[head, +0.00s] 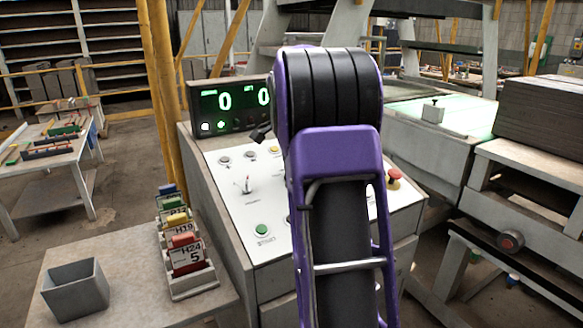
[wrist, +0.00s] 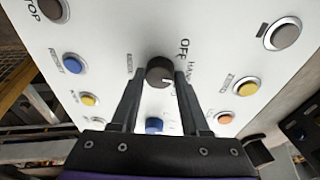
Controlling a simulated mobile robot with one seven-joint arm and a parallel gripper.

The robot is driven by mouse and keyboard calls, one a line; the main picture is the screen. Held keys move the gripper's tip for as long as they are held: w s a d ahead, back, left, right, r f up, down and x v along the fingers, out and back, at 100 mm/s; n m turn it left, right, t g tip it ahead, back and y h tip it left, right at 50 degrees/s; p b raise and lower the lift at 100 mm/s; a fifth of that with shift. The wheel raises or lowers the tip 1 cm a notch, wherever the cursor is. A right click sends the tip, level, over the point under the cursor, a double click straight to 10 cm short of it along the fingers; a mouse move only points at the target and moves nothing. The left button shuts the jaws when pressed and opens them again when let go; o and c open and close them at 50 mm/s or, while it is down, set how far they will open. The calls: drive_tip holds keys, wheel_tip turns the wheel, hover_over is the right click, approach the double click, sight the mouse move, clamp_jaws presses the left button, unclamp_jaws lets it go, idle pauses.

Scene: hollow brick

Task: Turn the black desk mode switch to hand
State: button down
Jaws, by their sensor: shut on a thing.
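The black mode switch (wrist: 160,71) is a round knob on the white desk panel (wrist: 105,35), in the upper middle of the wrist view. My gripper (wrist: 159,82) has one dark finger on each side of it and is shut on it. The printed word OFF is above and right of the knob, and HAND runs down its right side. Another small label is on its left, too small to read. A pale mark shows on the knob's lower part; its exact direction is unclear. In the head view my purple arm hides the knob and my gripper.
Around the knob are a blue button (wrist: 154,125), yellow buttons (wrist: 247,87) and an orange button (wrist: 224,118). In the head view a red mushroom button (head: 394,176) stands up at the panel's right. A counter display (head: 230,107) rises behind; a grey bin (head: 76,290) stands front left.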

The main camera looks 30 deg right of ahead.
drive_tip(key=shift+c, duration=2)
unclamp_jaws()
drive_tip(key=v, duration=1.7)
drive_tip(key=shift+r, duration=0.25)
drive_tip(key=shift+s+a, duration=0.1)
drive_tip(key=shift+s, duration=0.05)
